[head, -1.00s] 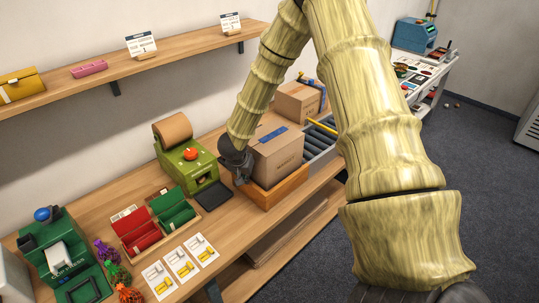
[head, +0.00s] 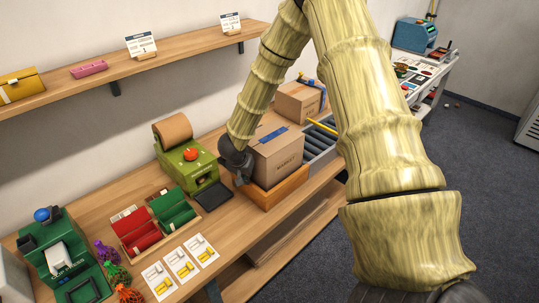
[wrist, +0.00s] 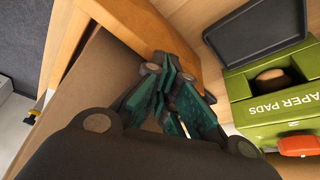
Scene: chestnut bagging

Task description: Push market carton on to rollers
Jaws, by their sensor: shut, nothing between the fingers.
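The market carton (head: 280,155) is a brown cardboard box with blue tape on top and dark print on its side. It sits on a low wooden stand (head: 277,191) on the bench, and also shows in the wrist view (wrist: 90,95). My gripper (head: 241,181) is at the carton's near left side, low by the stand; in the wrist view its fingers (wrist: 180,125) are shut and empty, close to the carton. The exact contact is hidden. The grey rollers (head: 320,140) lie just beyond the carton, partly hidden by my arm.
Another carton (head: 298,102) stands beyond at the rollers' far side. A yellow bar (head: 322,127) crosses by the rollers. The green paper-pad machine (head: 187,160) with a dark tray (head: 212,196) stands left of my gripper.

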